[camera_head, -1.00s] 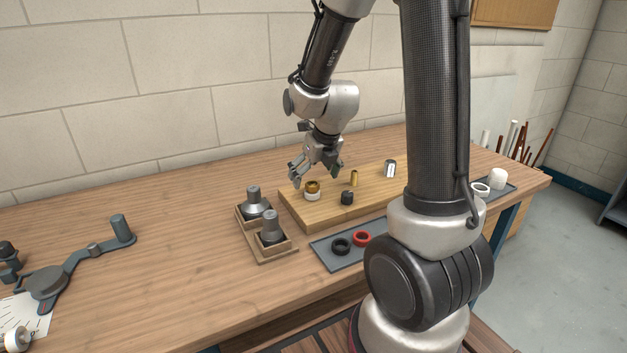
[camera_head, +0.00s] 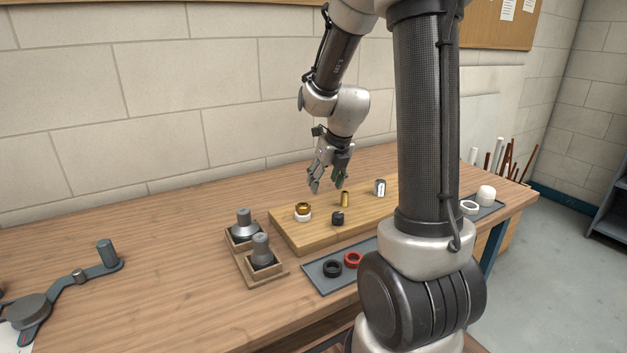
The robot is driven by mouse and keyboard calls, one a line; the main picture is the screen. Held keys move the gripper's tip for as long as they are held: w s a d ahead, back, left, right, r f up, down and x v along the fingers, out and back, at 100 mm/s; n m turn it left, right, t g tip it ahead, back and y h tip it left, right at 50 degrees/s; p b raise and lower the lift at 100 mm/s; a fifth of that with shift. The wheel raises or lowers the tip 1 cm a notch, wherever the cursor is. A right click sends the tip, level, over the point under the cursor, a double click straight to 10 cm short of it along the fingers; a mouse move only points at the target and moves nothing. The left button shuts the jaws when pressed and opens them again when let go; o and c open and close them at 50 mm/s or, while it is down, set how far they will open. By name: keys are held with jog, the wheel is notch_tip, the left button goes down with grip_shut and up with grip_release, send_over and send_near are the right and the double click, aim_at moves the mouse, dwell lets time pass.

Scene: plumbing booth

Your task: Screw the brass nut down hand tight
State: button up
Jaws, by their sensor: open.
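The brass nut (camera_head: 303,207) sits on a white ring-like base (camera_head: 303,217) at the left end of a raised wooden board (camera_head: 318,238). I cannot tell from this distance how far down it is threaded. My gripper (camera_head: 327,188) is open and empty, fingers pointing down. It hangs above the board, up and to the right of the nut, apart from it. Its fingertips show between the nut and an upright brass stub (camera_head: 345,199).
A black fitting (camera_head: 338,218) and a silver fitting (camera_head: 380,187) stand on the board. Wooden holders with grey cones (camera_head: 261,252) are at left. A grey tray (camera_head: 320,286) holds a black ring (camera_head: 332,268) and a red ring (camera_head: 352,260).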

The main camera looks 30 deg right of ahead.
jog(key=n, duration=0.1)
jog(key=n+g+y, duration=0.2)
jog(key=n+y, duration=0.2)
jog(key=n, duration=0.8)
send_near(304, 204)
jog(key=f, duration=0.1)
jog(key=x, duration=0.8)
jog(key=shift+w+a, duration=0.1)
jog(key=shift+a, duration=0.1)
jog(key=shift+r, duration=0.1)
jog(key=c, duration=1.1)
jog(key=m+t+h, duration=0.1)
jog(key=m, duration=0.2)
jog(key=shift+a, duration=0.1)
jog(key=m+h, duration=0.1)
jog(key=m, duration=0.2)
jog(key=m+t+h, duration=0.1)
jog(key=m, duration=0.2)
jog(key=shift+a, duration=0.1)
jog(key=o, duration=1.1)
